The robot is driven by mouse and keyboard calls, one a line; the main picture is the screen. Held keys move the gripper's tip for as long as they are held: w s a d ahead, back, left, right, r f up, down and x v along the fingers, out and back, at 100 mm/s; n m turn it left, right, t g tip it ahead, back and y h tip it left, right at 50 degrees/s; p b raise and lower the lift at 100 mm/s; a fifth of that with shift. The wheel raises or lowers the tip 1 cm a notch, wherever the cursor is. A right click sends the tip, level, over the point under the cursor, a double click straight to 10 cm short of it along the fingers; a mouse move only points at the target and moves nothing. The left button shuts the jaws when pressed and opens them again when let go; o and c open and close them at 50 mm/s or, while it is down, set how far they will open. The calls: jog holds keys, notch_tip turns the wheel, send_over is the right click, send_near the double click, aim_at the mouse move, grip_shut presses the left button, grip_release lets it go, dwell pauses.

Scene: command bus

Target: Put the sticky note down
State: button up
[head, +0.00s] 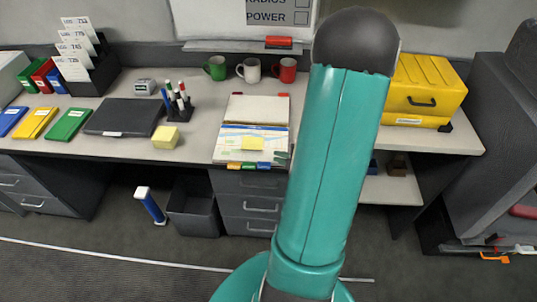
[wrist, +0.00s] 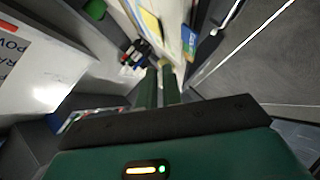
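A yellow sticky note (head: 252,143) lies flat on the map sheet (head: 225,140) on the desk; it also shows in the wrist view (wrist: 150,23).
The pen holder (head: 178,106) and a dark closed laptop (head: 124,117) stand to the left. Green (head: 215,67), white (head: 249,70) and red (head: 285,70) mugs line the back. A yellow case (head: 424,84) is at the right. A bin (head: 194,207) stands under the desk.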

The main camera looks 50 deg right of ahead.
jog(key=w+a+r+m+g+h, duration=0.25)
jog(key=w+r, duration=0.25)
jog(key=r, duration=0.3)
jog(key=w+a+r+m+g+h, duration=0.25)
jog(key=w+r+m, duration=0.2)
jog(key=r, duration=0.35)
jog(key=s+a+r+m+y, duration=0.1)
jog(key=s+a+r, duration=0.1)
jog(key=a, duration=0.6)
jog(key=s+a+r+m+g+y, duration=0.1)
jog(key=s+a+r+m+y, duration=0.1)
jog(key=s+a, duration=0.3)
jog(key=s+a+r+m+g+y, duration=0.1)
jog(key=s+a+r, duration=0.3)
jog(key=a, duration=0.8)
jog(key=shift+s+a+r+m+y, duration=0.15)
jog(key=shift+a+r+m+y, duration=0.15)
jog(key=shift+m+y, duration=0.25)
